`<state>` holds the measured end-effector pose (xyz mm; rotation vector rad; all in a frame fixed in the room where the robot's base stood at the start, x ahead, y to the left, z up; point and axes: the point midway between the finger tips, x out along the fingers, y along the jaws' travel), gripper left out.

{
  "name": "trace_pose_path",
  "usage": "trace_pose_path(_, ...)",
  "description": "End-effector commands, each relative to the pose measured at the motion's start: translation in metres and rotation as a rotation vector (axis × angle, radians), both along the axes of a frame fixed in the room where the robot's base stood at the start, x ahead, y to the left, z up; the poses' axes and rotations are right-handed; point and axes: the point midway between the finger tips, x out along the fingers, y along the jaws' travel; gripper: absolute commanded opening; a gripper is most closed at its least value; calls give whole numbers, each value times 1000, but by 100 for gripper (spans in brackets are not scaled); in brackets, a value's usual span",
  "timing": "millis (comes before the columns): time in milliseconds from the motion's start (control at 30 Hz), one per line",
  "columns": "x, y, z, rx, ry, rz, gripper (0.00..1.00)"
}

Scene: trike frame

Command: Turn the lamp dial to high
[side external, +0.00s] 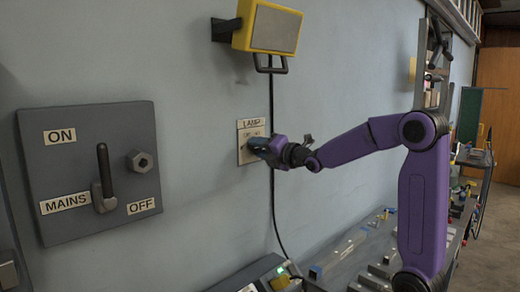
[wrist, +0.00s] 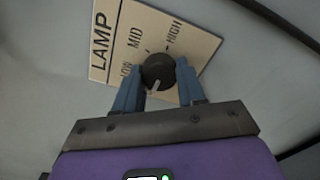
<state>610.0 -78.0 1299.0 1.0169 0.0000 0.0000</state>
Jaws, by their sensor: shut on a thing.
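The lamp dial (wrist: 158,68) is a round black knob on a cream plate (wrist: 205,40) marked LAMP, LOW, MID and HIGH. Its white pointer mark faces down and slightly left in the wrist view, toward the LOW side and away from HIGH. My gripper (wrist: 158,76) is shut on the dial, with one blue finger on each side. The left finger partly covers the LOW label. In the side view the plate (side external: 246,126) is on the wall, and my gripper (side external: 262,147) reaches it from the right and hides the dial.
A yellow lamp (side external: 267,28) sticks out from the wall above the plate. A black cable (side external: 272,205) runs down the wall close to my gripper. A grey mains switch panel (side external: 90,170) is at left. A cluttered bench (side external: 350,250) stands below.

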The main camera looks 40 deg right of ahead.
Motion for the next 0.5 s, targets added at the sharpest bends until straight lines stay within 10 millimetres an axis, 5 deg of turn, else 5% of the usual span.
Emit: trace_pose_path(500,0,0,1,379,0,0,9)
